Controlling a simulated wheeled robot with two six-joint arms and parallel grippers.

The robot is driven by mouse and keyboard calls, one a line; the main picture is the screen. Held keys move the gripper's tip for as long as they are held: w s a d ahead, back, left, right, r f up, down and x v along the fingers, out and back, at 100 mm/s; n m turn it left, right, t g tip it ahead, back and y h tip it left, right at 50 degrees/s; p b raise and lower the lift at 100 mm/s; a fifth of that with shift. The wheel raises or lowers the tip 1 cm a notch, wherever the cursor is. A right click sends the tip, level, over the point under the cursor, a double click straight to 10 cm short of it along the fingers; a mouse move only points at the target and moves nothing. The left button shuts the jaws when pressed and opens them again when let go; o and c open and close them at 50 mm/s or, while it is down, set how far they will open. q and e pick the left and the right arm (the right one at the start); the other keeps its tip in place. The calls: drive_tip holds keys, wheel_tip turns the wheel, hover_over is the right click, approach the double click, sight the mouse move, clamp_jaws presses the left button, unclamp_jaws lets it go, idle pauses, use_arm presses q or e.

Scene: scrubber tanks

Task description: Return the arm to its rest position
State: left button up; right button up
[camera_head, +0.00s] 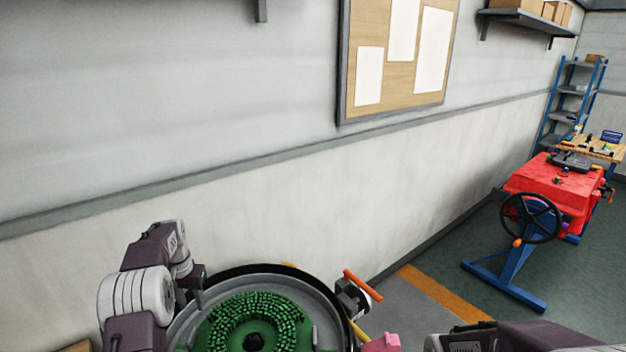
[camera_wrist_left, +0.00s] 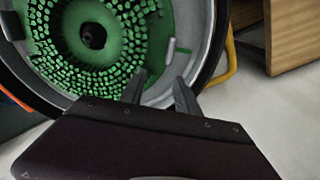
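My left arm (camera_head: 140,300) comes in from the lower left, folded beside the wall. Its gripper (camera_head: 198,290) hangs at the left rim of a round tank with a green bristled brush (camera_head: 255,322) inside. In the left wrist view, the two dark fingers of the left gripper (camera_wrist_left: 160,92) are apart with nothing between them. They show in front of the brush's round housing (camera_wrist_left: 203,40); I cannot tell if they touch it. My right arm (camera_head: 520,338) enters at the lower right; its fingers are not visible.
An orange-handled part (camera_head: 362,285) and a pink block (camera_head: 382,343) are right of the brush. A red machine with a black steering wheel (camera_head: 530,218) stands at the right. The wall (camera_head: 270,190) is close behind. A wooden cabinet (camera_wrist_left: 296,35) shows in the left wrist view.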

use_arm(q)
drive_tip(key=s+d+r+m, duration=0.1)
drive_tip(key=s+d+r, duration=0.25)
drive_tip(key=d, duration=0.35)
drive_tip(key=s+d+r+m, duration=0.1)
drive_tip(key=s+d+r, duration=0.2)
drive_tip(key=d+r, duration=0.3)
drive_tip(key=s+d+f+n, duration=0.1)
drive_tip(key=s+d+f, duration=0.2)
drive_tip(key=s, duration=0.6)
drive_tip(key=s+d+f+n, duration=0.1)
drive_tip(key=s+d+f, duration=0.2)
drive_tip(key=s+f, duration=0.3)
drive_tip(key=s, duration=0.3)
drive_tip(key=shift+s+f+t, duration=0.15)
drive_tip(key=shift+f+t, duration=0.15)
